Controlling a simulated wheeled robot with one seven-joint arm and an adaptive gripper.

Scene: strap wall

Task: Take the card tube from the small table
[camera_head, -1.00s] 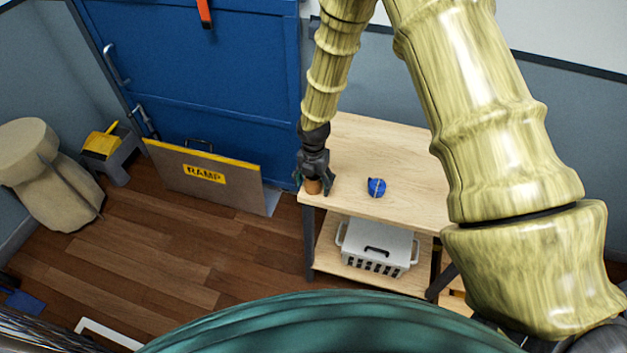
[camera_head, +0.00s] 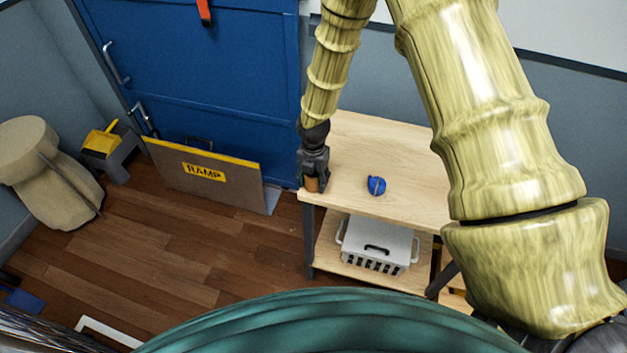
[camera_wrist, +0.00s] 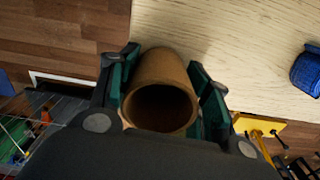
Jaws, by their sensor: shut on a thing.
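The card tube (camera_wrist: 160,85) is a brown, hollow cylinder, its open end facing the camera in the wrist view. It shows only as a small brown patch (camera_head: 312,185) in the head view. It stands at the left front corner of the small wooden table (camera_head: 385,150). My gripper (camera_head: 314,182) comes down over it from above. In the wrist view, the green-padded fingers of my gripper (camera_wrist: 162,95) are shut on the tube from both sides. Whether its bottom touches the tabletop is hidden.
A blue round object (camera_head: 376,185) lies on the tabletop right of the tube. A white basket (camera_head: 378,246) sits on the shelf below. A board marked RAMP (camera_head: 205,180) leans against the blue door (camera_head: 195,90). Wooden floor is clear left of the table.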

